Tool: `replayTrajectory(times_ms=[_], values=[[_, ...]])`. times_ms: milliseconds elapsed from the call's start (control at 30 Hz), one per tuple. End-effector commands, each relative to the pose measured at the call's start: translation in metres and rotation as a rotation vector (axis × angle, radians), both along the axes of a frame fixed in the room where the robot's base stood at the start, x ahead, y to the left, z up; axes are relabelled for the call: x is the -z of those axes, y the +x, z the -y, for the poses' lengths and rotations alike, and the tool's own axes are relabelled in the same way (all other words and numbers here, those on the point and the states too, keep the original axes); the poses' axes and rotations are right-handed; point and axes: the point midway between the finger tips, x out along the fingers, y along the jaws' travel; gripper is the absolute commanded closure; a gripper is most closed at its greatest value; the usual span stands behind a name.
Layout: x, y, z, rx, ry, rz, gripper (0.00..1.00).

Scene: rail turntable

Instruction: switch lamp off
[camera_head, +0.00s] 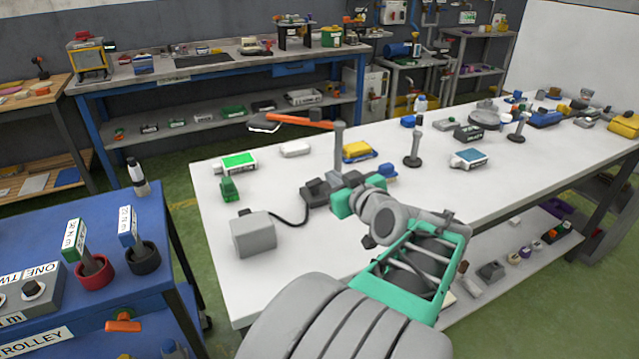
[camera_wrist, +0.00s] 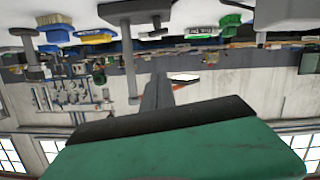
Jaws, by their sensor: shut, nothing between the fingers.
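The lamp has an orange arm (camera_head: 300,121) reaching left from the top of a grey post (camera_head: 338,150) on the white table. Its dark head (camera_head: 264,126) has a bright white underside that looks lit. A grey box (camera_head: 253,236) with a small dark part on top stands at the table's left front. A black cable runs from it toward the area of my gripper. My gripper (camera_head: 313,192) is shut and empty, low over the table near the post. It partly hides the post's foot. In the wrist view, its fingers (camera_wrist: 158,82) are together. I cannot make out a switch clearly.
A green-and-white box (camera_head: 238,162), a small green item (camera_head: 229,190) and a yellow-and-blue item (camera_head: 358,151) lie around my gripper. Another grey post (camera_head: 414,148) stands to the right. The blue trolley (camera_head: 150,205) is at left. Bare tabletop (camera_head: 430,188) lies right of my gripper.

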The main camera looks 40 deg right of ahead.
Motion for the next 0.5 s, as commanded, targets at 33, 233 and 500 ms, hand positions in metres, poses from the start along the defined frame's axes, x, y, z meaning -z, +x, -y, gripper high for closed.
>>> replayTrajectory(times_ms=[33,233,500], values=[[0.000,0.001,0.000,-0.001,0.001,0.000,1.00],[0.006,0.024,0.006,-0.006,0.004,-0.001,1.00],[0.020,0.079,0.024,-0.006,0.005,-0.003,1.00]])
